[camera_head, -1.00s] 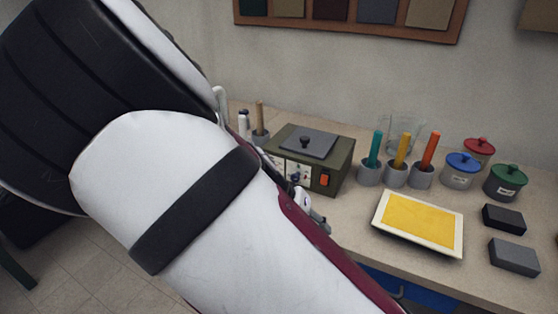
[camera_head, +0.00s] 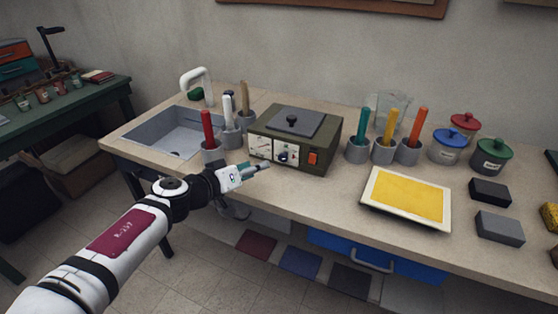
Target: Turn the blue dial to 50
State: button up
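The olive-green box (camera_head: 318,160) stands on the counter, with a grey lid plate and black knob on top. Its front has white panels with dials and an orange switch (camera_head: 313,158). A small dark dial with a bluish tint (camera_head: 284,157) sits on the right white panel; its setting is too small to read. My gripper (camera_head: 262,167) is in front of the box's lower left front, pointing right, just below and left of that dial. Whether its fingers touch the box or are parted is too small to tell.
A red-handled tool in a grey cup (camera_head: 212,152) stands close behind my gripper. A sink (camera_head: 170,132) lies to the left. Teal, yellow and orange sticks in cups (camera_head: 383,150) and a yellow tray (camera_head: 369,197) are to the right.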

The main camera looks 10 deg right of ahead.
aim_at(281, 158)
jog(key=b+x, duration=0.6)
jog(key=x, duration=0.6)
grip_shut()
